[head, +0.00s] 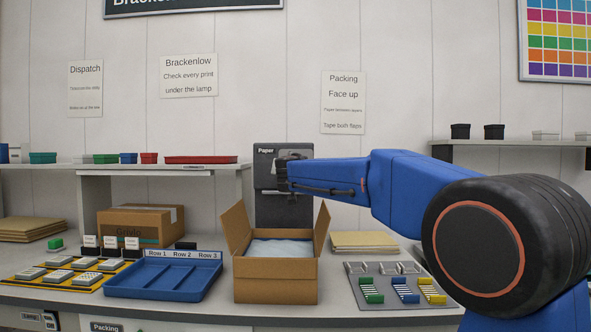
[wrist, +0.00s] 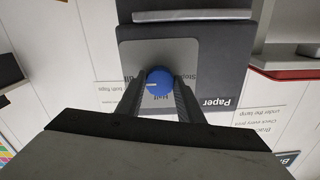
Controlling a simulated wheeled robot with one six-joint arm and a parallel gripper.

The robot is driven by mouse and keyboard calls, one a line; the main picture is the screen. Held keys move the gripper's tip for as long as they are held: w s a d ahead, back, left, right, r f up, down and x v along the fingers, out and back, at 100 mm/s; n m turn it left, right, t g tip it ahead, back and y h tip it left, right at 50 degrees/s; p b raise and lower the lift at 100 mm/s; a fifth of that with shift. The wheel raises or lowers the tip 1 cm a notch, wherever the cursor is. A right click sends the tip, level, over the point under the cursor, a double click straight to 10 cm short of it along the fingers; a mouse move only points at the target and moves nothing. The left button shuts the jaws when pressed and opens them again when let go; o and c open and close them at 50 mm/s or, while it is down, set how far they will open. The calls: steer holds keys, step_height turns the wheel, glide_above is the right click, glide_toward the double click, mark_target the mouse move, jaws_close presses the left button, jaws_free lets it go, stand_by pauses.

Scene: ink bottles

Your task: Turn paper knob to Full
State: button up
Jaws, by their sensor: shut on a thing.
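The paper knob (wrist: 159,81) is a round blue dial on a grey plate (wrist: 128,58), seen in the wrist view. A pale mark on it lies toward its left side. A label on the left is partly hidden by a finger and hard to read. My gripper (wrist: 159,92) is shut on the knob, with one dark finger on each side. In the head view, my gripper (head: 283,173) is at the dark "Paper" panel (head: 267,205) and hides the knob.
An open carton (head: 276,281) stands on the counter below my arm. A blue tray (head: 160,293) marked in rows is left of it, and a grey board with coloured clips (head: 372,270) is right. A shelf with a red tray (head: 201,159) is left of the panel.

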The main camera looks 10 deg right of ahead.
steer(key=shift+f, duration=0.15)
stand_by(0.3)
steer(key=o, duration=1.1)
steer(key=shift+s, duration=0.1)
steer(key=v, duration=1.7)
steer(key=shift+s, duration=0.15)
